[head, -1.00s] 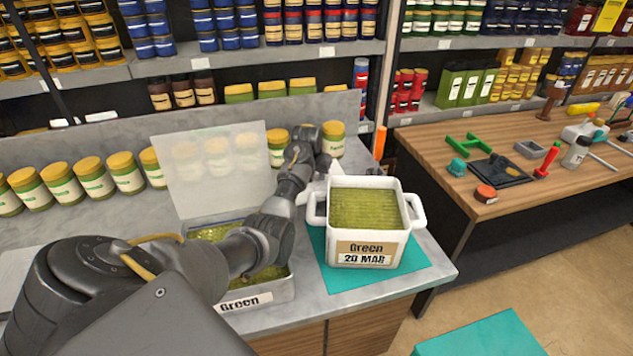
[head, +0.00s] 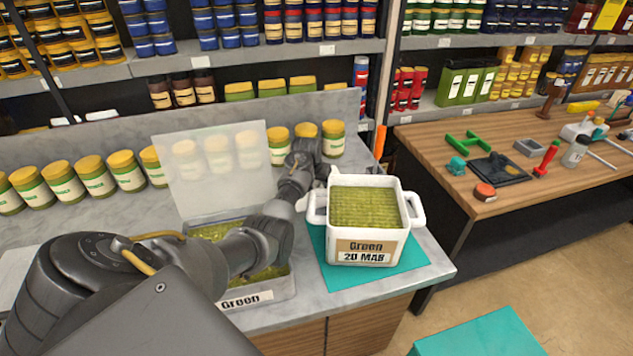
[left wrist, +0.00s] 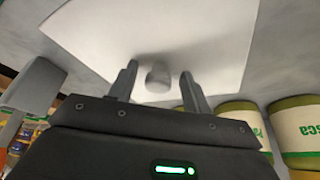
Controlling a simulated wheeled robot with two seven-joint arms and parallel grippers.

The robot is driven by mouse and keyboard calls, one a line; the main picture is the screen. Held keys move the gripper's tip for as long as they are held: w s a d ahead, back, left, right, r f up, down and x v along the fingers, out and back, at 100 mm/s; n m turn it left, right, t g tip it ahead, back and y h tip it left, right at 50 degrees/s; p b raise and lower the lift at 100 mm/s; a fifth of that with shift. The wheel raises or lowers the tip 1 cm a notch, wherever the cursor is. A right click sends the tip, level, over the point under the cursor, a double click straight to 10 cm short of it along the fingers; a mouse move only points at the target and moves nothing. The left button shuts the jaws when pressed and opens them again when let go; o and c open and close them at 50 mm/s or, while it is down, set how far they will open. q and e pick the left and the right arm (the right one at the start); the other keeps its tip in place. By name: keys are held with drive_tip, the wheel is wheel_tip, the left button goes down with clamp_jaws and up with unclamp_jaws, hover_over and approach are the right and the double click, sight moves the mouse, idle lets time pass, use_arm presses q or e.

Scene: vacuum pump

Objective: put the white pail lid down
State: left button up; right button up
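The white pail (head: 366,245), labelled "Green 20 MAR", stands uncovered on a teal mat (head: 405,278) and is full of green grains. My left gripper (head: 318,168) is behind the pail's back left corner, its fingers mostly hidden. The left wrist view shows the fingers (left wrist: 158,88) spread on either side of a grey-looking knob, with gaps on both sides. The knob belongs to the flat white lid (left wrist: 155,35), which lies against a grey surface. In the head view only a small white piece beside the gripper shows, possibly the lid. My right gripper is out of view.
A metal tray (head: 268,290) of green grains sits under my left arm, with a translucent panel (head: 215,165) upright behind it. Green jars with yellow lids (head: 95,178) line the counter's back. A wooden table (head: 440,150) with tools is at right.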

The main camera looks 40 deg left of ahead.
use_arm(q)
drive_tip(key=shift+r, duration=0.35)
drive_tip(key=p+v, duration=0.8)
drive_tip(key=v, duration=0.3)
drive_tip(key=shift+r, duration=0.35)
drive_tip(key=shift+s+d, duration=0.1)
